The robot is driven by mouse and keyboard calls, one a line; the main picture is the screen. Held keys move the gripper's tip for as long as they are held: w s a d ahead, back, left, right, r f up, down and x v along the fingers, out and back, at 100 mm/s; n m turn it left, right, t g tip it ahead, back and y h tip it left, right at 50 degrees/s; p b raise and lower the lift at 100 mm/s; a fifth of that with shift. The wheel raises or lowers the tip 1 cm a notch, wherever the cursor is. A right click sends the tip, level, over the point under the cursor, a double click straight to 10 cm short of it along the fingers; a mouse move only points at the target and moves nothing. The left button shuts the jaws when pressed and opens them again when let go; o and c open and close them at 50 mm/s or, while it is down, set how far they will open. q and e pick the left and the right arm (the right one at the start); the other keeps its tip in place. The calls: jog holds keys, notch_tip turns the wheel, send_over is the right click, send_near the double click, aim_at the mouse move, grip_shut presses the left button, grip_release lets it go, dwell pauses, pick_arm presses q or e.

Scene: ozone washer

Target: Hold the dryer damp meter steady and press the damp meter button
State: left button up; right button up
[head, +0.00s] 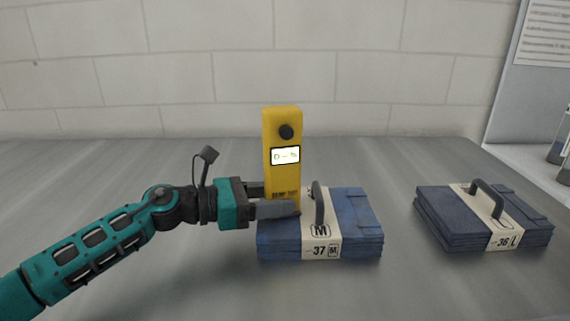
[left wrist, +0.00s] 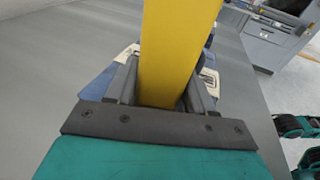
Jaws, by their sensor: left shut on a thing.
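The damp meter (head: 283,175) is a tall yellow block standing upright in the head view. It has a round black button (head: 286,132) near its top and a small lit white display (head: 285,156) below that. My left gripper (head: 278,200) comes in from the left and is shut on the meter's lower part. In the left wrist view the yellow meter (left wrist: 175,55) rises between the two grey fingers (left wrist: 165,90).
A blue folded bundle (head: 350,205) with a handle and a "37 M" band lies close by the meter. A second blue bundle (head: 455,215) with a "36 L" band lies to the right. The grey table (head: 120,180) is clear at left, with a brick wall behind.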

jog(key=shift+s+f, duration=0.25)
jog(key=c, duration=1.3)
grip_shut()
jog(key=shift+w+r, duration=0.2)
jog(key=shift+w, duration=0.05)
jog(key=shift+d, duration=0.1)
